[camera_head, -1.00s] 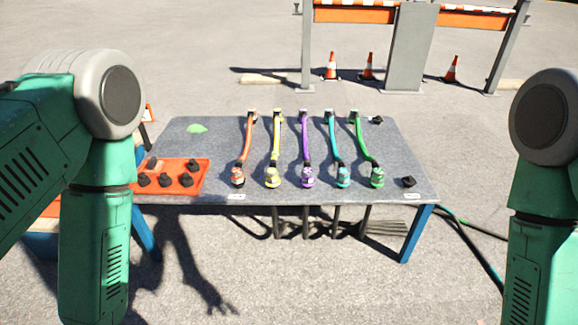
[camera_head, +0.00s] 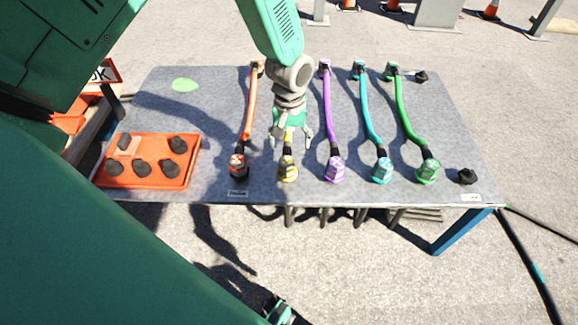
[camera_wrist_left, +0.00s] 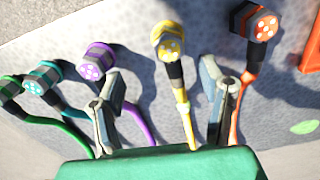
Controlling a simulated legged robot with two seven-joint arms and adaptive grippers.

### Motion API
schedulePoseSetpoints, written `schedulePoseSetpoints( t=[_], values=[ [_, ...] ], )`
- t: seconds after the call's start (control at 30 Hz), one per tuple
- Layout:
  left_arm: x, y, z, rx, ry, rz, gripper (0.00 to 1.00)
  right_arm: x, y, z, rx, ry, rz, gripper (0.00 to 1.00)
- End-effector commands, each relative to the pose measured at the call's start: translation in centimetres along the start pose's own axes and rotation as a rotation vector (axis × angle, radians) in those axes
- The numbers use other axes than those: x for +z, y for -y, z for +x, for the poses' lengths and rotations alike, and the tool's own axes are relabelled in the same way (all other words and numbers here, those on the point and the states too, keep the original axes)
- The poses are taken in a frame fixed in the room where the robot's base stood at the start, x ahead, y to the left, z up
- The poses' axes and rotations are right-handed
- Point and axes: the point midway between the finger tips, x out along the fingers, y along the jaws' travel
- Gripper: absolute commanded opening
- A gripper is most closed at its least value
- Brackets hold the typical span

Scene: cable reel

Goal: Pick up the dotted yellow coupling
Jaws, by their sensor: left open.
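The dotted yellow coupling (camera_head: 288,170) lies on the grey table near its front edge, at the end of a yellow cable. In the left wrist view, the coupling (camera_wrist_left: 168,40) has a face with pale dots and a dark collar behind it. My left gripper (camera_head: 291,137) is above the yellow cable, just behind the coupling, and hides part of the cable. In the left wrist view, its open fingers (camera_wrist_left: 160,85) stand on either side of the yellow cable and hold nothing. The coupling is beyond the fingertips. My right gripper is not in view.
An orange coupling (camera_head: 238,166) lies left of the yellow one, and a purple coupling (camera_head: 335,170) lies right. Teal (camera_head: 382,170) and green (camera_head: 428,172) couplings lie further right. An orange tray (camera_head: 184,181) holds several black parts. A black part (camera_head: 467,177) sits at the right.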

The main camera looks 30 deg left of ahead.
Motion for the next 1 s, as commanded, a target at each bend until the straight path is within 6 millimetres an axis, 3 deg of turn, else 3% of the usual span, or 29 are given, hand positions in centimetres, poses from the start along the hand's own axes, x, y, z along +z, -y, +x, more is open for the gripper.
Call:
schedulePoseSetpoints(
  t=[0.03,0.13,0.5,0.77,1.0],
  values=[
    [-1.1,-0.1,-0.5,-0.004,-0.002,-0.023,0.64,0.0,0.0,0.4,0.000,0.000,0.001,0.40],
    [-2.1,0.1,-0.5,-0.010,0.004,-0.049,0.64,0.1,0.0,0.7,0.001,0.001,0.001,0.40],
    [-2.2,0.6,6.5,-0.007,0.011,-0.052,0.64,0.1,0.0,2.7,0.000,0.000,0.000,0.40],
    [-2.1,0.4,7.8,-0.011,0.006,-0.049,0.64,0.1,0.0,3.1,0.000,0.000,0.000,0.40],
    [-2.0,1.2,11.4,-0.008,0.010,-0.050,0.64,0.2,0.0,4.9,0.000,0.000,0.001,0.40]
  ],
)
